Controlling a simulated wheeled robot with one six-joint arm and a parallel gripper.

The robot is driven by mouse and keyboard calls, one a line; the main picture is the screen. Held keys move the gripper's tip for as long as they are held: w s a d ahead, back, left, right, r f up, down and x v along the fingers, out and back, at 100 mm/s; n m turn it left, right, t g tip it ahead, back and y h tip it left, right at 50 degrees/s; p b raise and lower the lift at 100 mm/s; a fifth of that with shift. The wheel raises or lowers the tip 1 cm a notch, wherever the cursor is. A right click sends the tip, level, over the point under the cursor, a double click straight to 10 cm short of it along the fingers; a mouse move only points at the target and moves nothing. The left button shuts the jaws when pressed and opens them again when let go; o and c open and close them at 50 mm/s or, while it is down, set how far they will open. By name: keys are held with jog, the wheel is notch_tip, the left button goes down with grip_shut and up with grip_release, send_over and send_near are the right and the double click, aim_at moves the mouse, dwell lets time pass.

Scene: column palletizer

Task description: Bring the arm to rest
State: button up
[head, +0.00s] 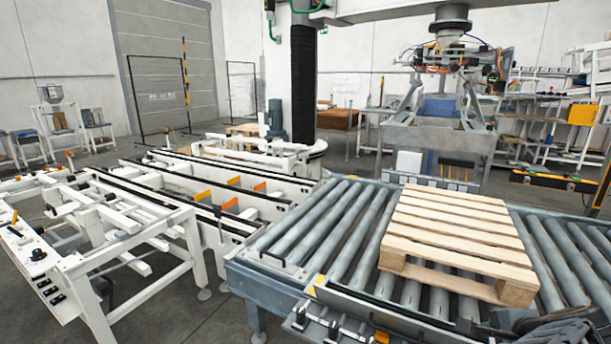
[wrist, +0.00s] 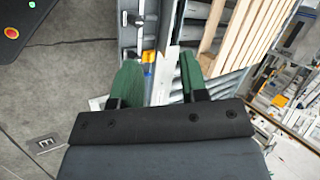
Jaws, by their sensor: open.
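My gripper (wrist: 159,62) shows in the wrist view with its two green fingers spread apart and nothing between them. Beyond the fingers are the edge of the roller conveyor and a strip of grey floor. I cannot make out my gripper clearly in the head view.
A bare wooden pallet (head: 455,236) lies on the roller conveyor (head: 335,225) at the right; its slats also show in the wrist view (wrist: 241,40). White conveyor frames (head: 110,225) stand at the left. A control box with a red button (wrist: 11,32) is at the wrist view's upper left. Open floor lies below it.

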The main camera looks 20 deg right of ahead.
jog(key=w+a+r+n+g+p, duration=0.1)
jog(key=w+a+n+p, duration=0.2)
jog(key=a+n, duration=0.4)
jog(key=w+a+r+n+g+y+p, duration=0.1)
jog(key=w+a+r+n+p, duration=0.1)
jog(key=a+n, duration=0.6)
jog(key=w+a+r+n+g+y+p, duration=0.1)
jog(key=w+a+r+n+p, duration=0.1)
jog(key=w+a+n+p, duration=0.2)
jog(key=w+a+n, duration=0.1)
jog(key=a+n, duration=0.2)
jog(key=a, duration=0.5)
jog(key=shift+w+a+r+n, duration=0.15)
jog(key=shift+a+n, duration=0.05)
jog(key=shift+n, duration=0.1)
jog(key=shift+d, duration=0.15)
